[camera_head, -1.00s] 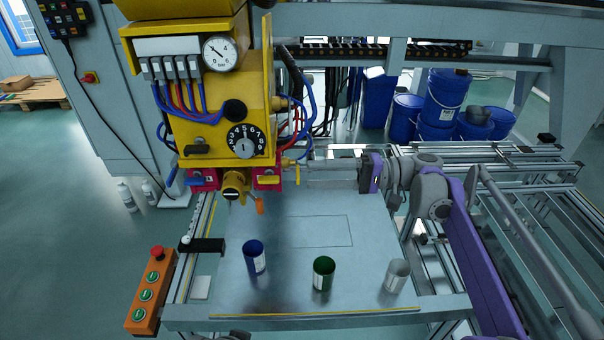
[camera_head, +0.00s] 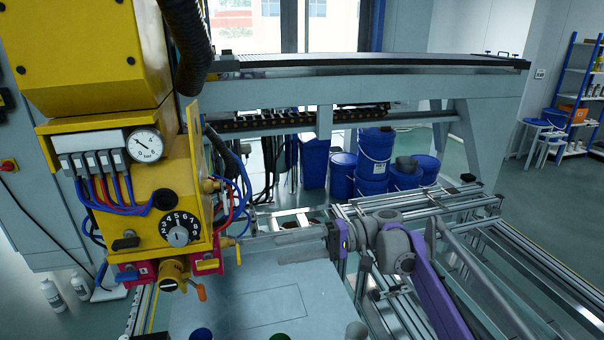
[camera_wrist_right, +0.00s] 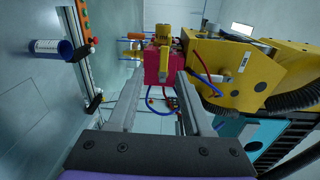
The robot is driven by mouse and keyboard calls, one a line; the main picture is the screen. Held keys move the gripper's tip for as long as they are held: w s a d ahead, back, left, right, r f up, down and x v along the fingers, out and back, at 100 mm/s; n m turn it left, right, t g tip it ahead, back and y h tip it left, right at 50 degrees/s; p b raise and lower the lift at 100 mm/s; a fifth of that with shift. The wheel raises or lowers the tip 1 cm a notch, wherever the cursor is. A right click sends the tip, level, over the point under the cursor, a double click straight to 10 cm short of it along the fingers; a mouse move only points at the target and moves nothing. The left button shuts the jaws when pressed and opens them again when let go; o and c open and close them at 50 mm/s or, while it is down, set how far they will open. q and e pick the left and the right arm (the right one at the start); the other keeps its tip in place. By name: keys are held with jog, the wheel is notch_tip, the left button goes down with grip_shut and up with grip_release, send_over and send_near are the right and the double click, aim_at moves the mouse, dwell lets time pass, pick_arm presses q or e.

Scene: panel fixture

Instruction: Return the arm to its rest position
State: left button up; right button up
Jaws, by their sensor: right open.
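My right gripper (camera_head: 262,246) reaches in from the right over the grey panel table (camera_head: 310,275). Its fingers are apart and empty, pointing at the yellow machine (camera_head: 180,165). In the right wrist view my right gripper (camera_wrist_right: 158,76) shows two spread fingers. The red valve block (camera_wrist_right: 157,64) with its yellow lever (camera_wrist_right: 166,57) appears between and beyond them, with nothing gripped. In the head view a red block (camera_head: 207,263) sits just left of the fingertips; whether they touch its lever I cannot tell. My left gripper is not in view.
A blue cup (camera_head: 201,334), green cup (camera_head: 279,336) and grey cup (camera_head: 356,330) show only their tops at the bottom edge. Metal rails (camera_head: 420,215) lie around my right arm. Blue drums (camera_head: 375,160) stand behind. Hoses (camera_head: 240,190) hang beside the machine.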

jog(key=s+d+f+m+t+h+p, duration=0.1)
jog(key=s+d+f+t+h+p, duration=0.2)
jog(key=s+d, duration=0.4)
jog(key=s+d+f+t+h+p, duration=0.3)
jog(key=s+d+f+h, duration=0.3)
jog(key=s, duration=0.5)
jog(key=s+d+f+m+t+h+p, duration=0.1)
jog(key=s+d+f+t+h+p, duration=0.3)
jog(key=s+d+h, duration=0.3)
jog(key=shift+s+d+f+m+h, duration=0.3)
jog(key=shift+s+d+f+h, duration=0.15)
jog(key=shift+s+d, duration=0.35)
jog(key=shift+a, duration=0.15)
